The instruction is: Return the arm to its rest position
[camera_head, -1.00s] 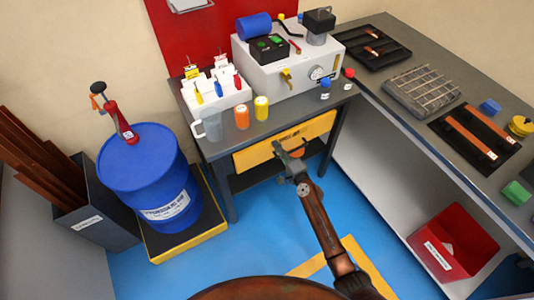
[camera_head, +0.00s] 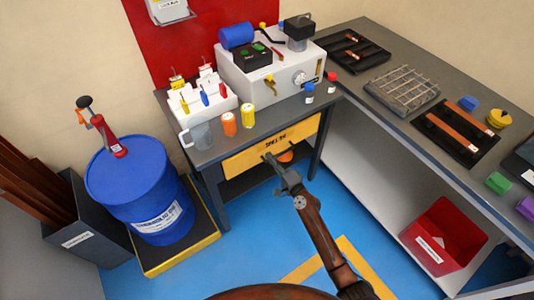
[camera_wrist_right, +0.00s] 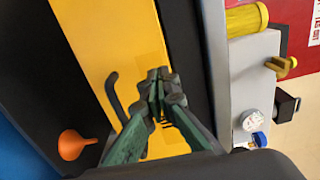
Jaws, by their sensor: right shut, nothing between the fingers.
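My right arm reaches up from the bottom of the head view. Its gripper (camera_head: 272,161) is in front of the yellow drawer front (camera_head: 242,163) of the grey workbench. In the right wrist view the green-sided fingers (camera_wrist_right: 161,85) are together with nothing between them. The black drawer handle (camera_wrist_right: 112,96) shows beside the fingers, apart from them in the picture. Whether the fingertips touch the drawer front (camera_wrist_right: 90,35) cannot be told. My left gripper is not in view.
A blue drum (camera_head: 135,185) stands at left. The bench carries a grey machine (camera_head: 262,78), a mug and small bottles. A long counter (camera_head: 440,130) with trays runs along the right, a red bin (camera_head: 445,235) below. An orange funnel (camera_wrist_right: 75,145) is near the drawer. Blue floor is open between.

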